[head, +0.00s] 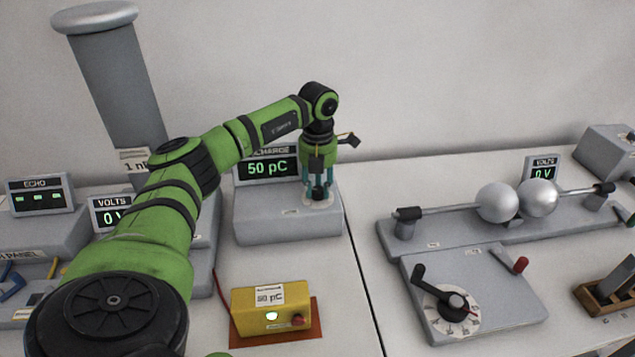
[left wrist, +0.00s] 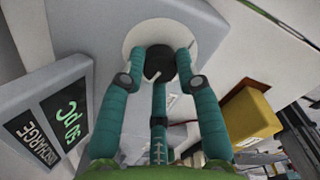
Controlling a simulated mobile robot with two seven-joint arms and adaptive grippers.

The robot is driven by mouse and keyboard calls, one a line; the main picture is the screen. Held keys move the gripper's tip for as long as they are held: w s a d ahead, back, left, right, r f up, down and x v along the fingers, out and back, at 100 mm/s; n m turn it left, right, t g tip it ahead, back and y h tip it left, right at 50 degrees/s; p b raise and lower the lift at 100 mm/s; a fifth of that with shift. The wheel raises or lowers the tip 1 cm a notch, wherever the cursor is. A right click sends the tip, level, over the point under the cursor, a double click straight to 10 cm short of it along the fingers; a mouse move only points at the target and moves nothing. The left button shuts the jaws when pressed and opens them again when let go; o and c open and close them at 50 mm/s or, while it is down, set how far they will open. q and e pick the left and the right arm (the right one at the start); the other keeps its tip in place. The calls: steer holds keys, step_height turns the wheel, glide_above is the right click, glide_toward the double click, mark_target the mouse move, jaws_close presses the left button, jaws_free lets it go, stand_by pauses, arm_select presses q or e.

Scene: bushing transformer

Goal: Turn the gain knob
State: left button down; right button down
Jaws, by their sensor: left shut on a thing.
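The gain knob (left wrist: 158,62) is a small black knob on a round white dial, on top of the grey discharge unit (head: 265,222). In the head view the knob (head: 319,193) shows between my fingers. My left gripper (head: 318,190) points straight down over it, its teal fingers shut around the knob. In the left wrist view the fingers of the gripper (left wrist: 160,70) close on it from several sides. The unit's display (head: 268,168) reads 50 pC. My right gripper is not in view.
A yellow box (head: 270,310) with a lit lamp and red button sits on an orange mat in front of the unit. Right of a table seam stand two metal spheres (head: 497,202) and a crank dial panel (head: 470,290). A tall grey column (head: 115,90) stands behind my left arm.

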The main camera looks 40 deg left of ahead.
mark_target(319, 189)
arm_select(q)
steer(key=c, duration=0.9)
jaws_free()
steer(key=shift+w, duration=0.15)
steer(key=shift+r, duration=0.1)
step_height(319, 189, up, 12)
